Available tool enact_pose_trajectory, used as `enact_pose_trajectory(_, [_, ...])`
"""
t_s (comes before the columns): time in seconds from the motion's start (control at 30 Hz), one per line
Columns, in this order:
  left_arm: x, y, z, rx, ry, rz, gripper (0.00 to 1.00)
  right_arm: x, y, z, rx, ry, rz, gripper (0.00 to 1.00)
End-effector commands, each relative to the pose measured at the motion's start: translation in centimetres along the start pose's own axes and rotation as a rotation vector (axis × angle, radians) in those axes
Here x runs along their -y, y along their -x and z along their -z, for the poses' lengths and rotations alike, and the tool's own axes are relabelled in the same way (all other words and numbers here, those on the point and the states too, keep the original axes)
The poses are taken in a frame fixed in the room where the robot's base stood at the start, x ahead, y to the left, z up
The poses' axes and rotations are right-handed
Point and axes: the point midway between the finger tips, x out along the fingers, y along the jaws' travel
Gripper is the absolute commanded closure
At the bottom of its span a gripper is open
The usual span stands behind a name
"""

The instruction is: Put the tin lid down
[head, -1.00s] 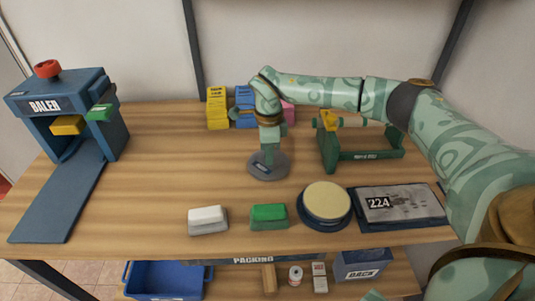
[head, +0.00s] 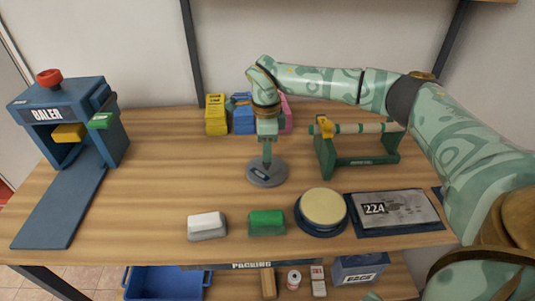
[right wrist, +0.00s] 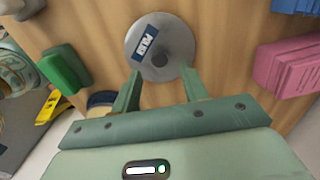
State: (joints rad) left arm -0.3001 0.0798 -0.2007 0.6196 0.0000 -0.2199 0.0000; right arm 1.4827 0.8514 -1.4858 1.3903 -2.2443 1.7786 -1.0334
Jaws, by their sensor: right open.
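The tin lid (head: 267,174) is a flat grey disc with a dark label and a small knob. It lies flat on the wooden table near the middle. It also shows in the right wrist view (right wrist: 150,35), its knob just beyond my fingertips. My right gripper (head: 267,160) is directly above the lid, pointing down. Its fingers (right wrist: 162,80) are spread apart in the right wrist view, with nothing held between them. My left gripper is not in view.
A green stand with a roller (head: 360,160) is right of the lid. A white block (head: 207,227), a green block (head: 267,223), a round cream-topped item (head: 322,207) and a grey 224 panel (head: 410,207) line the front. The baler (head: 60,115) is left. Boxes (head: 216,115) stand behind.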

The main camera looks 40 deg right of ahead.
Motion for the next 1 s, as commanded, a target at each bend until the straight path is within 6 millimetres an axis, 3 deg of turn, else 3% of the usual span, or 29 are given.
enact_pose_trajectory(0.03, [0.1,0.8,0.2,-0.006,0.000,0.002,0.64,0.0,1.9,0.0,0.003,0.001,0.006,0.56])
enact_pose_trajectory(0.1, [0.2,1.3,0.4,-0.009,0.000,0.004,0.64,0.0,3.5,0.0,0.002,0.001,0.006,0.56])
enact_pose_trajectory(0.3, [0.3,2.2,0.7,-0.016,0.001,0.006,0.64,0.0,6.8,0.0,0.001,0.001,0.003,0.56])
enact_pose_trajectory(1.0, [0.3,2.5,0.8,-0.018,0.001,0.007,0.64,0.0,7.8,0.0,0.000,0.001,0.002,0.56])
